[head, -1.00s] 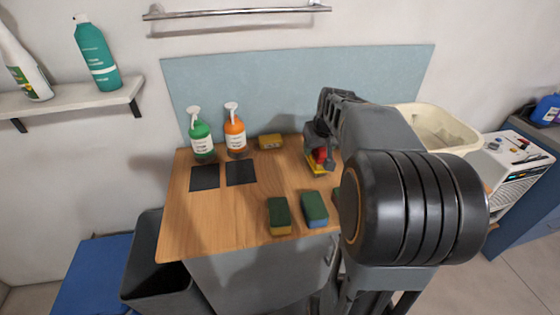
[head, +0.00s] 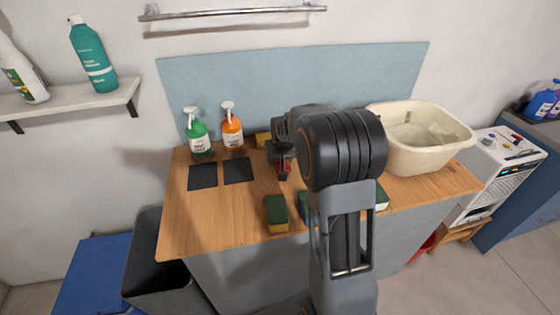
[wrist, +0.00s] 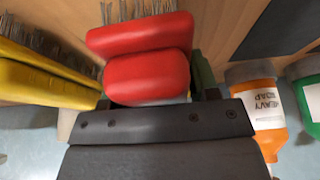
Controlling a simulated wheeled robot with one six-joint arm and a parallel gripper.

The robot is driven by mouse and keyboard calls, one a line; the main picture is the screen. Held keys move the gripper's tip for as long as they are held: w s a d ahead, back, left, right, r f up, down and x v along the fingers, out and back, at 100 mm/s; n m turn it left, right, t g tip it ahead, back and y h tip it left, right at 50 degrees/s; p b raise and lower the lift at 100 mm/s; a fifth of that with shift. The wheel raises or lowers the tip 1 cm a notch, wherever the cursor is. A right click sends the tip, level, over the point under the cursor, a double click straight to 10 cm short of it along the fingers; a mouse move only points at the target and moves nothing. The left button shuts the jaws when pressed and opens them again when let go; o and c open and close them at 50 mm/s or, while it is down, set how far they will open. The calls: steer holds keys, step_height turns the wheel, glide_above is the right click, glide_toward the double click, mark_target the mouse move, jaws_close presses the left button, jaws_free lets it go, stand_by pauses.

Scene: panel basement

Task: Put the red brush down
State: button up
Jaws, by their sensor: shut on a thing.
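The red brush (wrist: 148,75) is between the jaws of my gripper (wrist: 158,95), its grey bristles toward the wooden counter top (head: 232,210). In the head view, my gripper (head: 283,165) is over the counter, right of the two black squares, with a little of the red brush (head: 283,174) showing below it. I cannot tell whether the bristles touch the wood. A yellow brush (wrist: 40,78) with grey bristles lies left of the red brush in the wrist view; my arm hides it in the head view.
An orange soap bottle (head: 232,132) and a green bottle (head: 198,138) stand at the back left, a yellow sponge (head: 263,139) beside them. Black squares (head: 203,176) (head: 238,170) lie in front. Green-topped sponges (head: 276,214) are near the front edge. A cream basin (head: 425,150) stands right.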

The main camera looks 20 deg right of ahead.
steer(key=shift+f, duration=0.6)
steer(key=shift+f, duration=0.1)
steer(key=o, duration=1)
steer(key=shift+s, duration=0.1)
